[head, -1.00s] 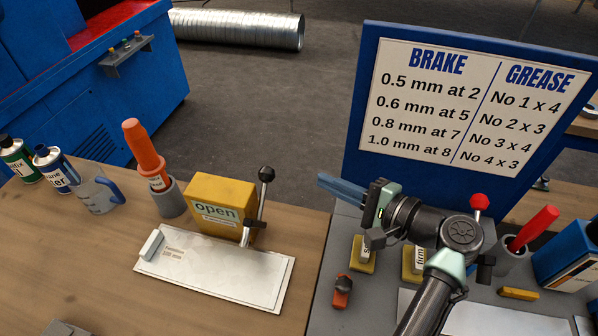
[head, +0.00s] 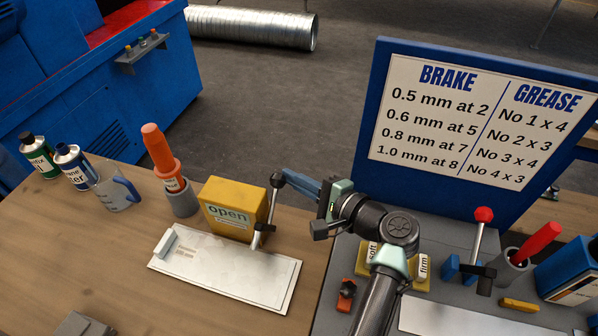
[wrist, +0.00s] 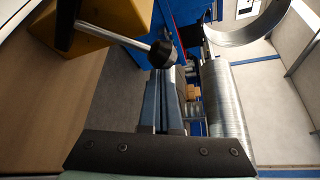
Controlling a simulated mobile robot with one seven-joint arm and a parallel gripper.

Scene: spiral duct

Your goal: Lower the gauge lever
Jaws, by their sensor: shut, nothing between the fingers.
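The gauge lever (head: 266,210) is a metal rod with a black ball knob, standing nearly upright at the right side of a yellow block labelled "open" (head: 231,212). The block sits on a white plate (head: 225,271). My gripper (head: 287,177) is shut and empty, its blue fingers pointing left at knob height. In the head view the fingertips overlap the knob's right edge. In the wrist view the knob (wrist: 162,54) lies just beyond the fingertips (wrist: 168,76), and the rod runs left to the yellow block (wrist: 82,35). I cannot tell whether they touch.
A red-knobbed lever (head: 483,215) stands at the right, near a grey cup with a red-handled tool (head: 538,241). A blue-framed sign (head: 472,126) rises behind my arm. An orange bottle (head: 160,152), a jug (head: 118,194) and cans (head: 73,167) stand left of the block.

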